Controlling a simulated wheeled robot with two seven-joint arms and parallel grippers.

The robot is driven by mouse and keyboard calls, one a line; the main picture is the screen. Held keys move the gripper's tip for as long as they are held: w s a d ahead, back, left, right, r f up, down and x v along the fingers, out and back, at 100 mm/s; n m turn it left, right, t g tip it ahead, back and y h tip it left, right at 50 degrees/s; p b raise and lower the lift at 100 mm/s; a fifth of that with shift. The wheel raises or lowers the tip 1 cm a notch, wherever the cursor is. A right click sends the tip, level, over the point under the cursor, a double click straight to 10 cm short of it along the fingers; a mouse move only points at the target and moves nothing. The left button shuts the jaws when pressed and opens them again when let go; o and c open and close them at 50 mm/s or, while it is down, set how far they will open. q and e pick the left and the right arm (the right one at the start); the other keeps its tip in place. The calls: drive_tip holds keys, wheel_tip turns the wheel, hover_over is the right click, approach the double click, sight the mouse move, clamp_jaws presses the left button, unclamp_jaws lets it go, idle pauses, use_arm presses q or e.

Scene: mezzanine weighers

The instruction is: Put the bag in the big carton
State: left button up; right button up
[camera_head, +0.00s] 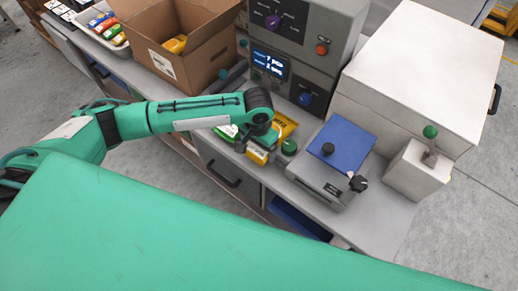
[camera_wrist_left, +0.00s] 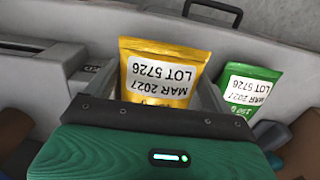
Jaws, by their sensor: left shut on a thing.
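A yellow bag (camera_head: 285,125) with a white label is at the counter's front edge, partly hidden by my left arm. My left gripper (camera_head: 264,141) reaches down over it. In the left wrist view, the yellow bag (camera_wrist_left: 160,65) stands between the two fingers (camera_wrist_left: 160,103), which are shut on it; its label reads LOT 5726, upside down. The big carton (camera_head: 165,62) is open-topped brown cardboard, at the upper left of the head view, with another yellow bag (camera_head: 175,44) inside. My right gripper is not in view.
A green bag (camera_head: 228,131) is just left of the gripper; it also shows in the wrist view (camera_wrist_left: 252,88). A blue-topped scale (camera_head: 341,148) stands to the right. A grey machine with a display (camera_head: 270,63) stands behind. A tray of packets (camera_head: 98,21) is beyond the carton.

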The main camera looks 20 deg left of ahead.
use_arm(q)
wheel_tip(320, 180, up, 16)
drive_tip(key=b, duration=0.2)
drive_tip(key=s+a+f+n, duration=0.3)
drive_tip(key=a+f+n, duration=0.1)
drive_tip(key=a, duration=0.2)
drive_tip(key=shift+s+a, duration=0.2)
drive_tip(key=shift+s, duration=0.15)
